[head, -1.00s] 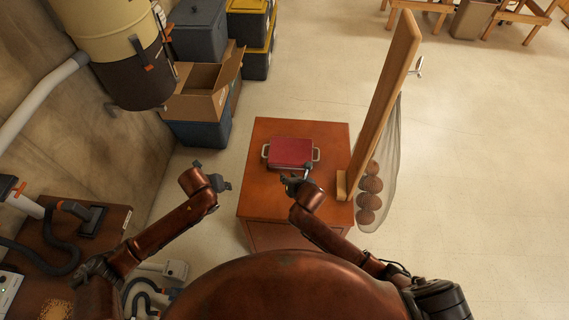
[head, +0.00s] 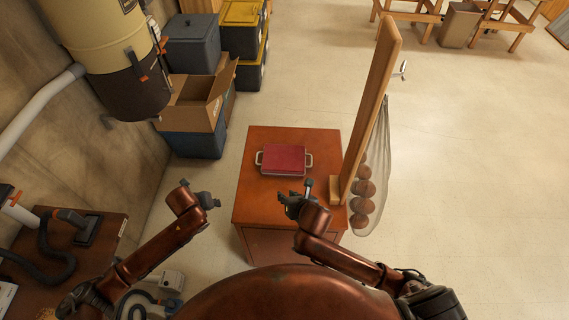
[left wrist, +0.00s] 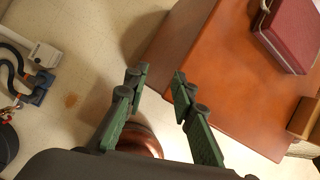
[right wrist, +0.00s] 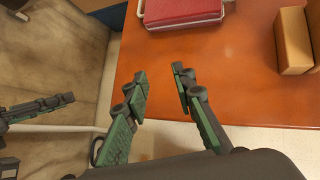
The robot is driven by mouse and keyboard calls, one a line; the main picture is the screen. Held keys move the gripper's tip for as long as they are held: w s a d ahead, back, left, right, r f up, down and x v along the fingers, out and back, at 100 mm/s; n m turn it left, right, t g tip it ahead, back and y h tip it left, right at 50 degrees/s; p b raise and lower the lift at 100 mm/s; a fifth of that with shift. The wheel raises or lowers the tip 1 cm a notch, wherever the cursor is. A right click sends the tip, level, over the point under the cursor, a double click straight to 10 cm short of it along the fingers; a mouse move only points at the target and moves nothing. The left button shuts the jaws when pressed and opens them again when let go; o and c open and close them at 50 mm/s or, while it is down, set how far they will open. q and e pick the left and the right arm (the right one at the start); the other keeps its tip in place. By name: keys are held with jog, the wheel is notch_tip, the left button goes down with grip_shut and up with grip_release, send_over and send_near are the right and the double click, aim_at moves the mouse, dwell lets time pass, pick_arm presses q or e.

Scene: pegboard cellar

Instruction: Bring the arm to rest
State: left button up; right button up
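My right gripper (head: 296,196) is over the near right part of the wooden cabinet top, in front of the red case. In the right wrist view its fingers (right wrist: 157,85) are spread with nothing between them. My left gripper (head: 212,197) is left of the cabinet, over the floor. In the left wrist view its fingers (left wrist: 158,78) are apart and empty. The red case (head: 284,159) with pale side handles lies on the cabinet top (head: 250,205), clear of both grippers. It also shows in the right wrist view (right wrist: 180,10).
A wooden post (head: 369,110) with a net of brown balls (head: 363,188) stands at the cabinet's right edge, close to my right arm. A cardboard box (head: 196,103) and bins (head: 193,143) stand at back left. Open floor (head: 470,170) lies to the right.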

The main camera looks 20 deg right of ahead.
jog(key=shift+s+d+r, duration=0.1)
jog(key=shift+s+r, duration=0.3)
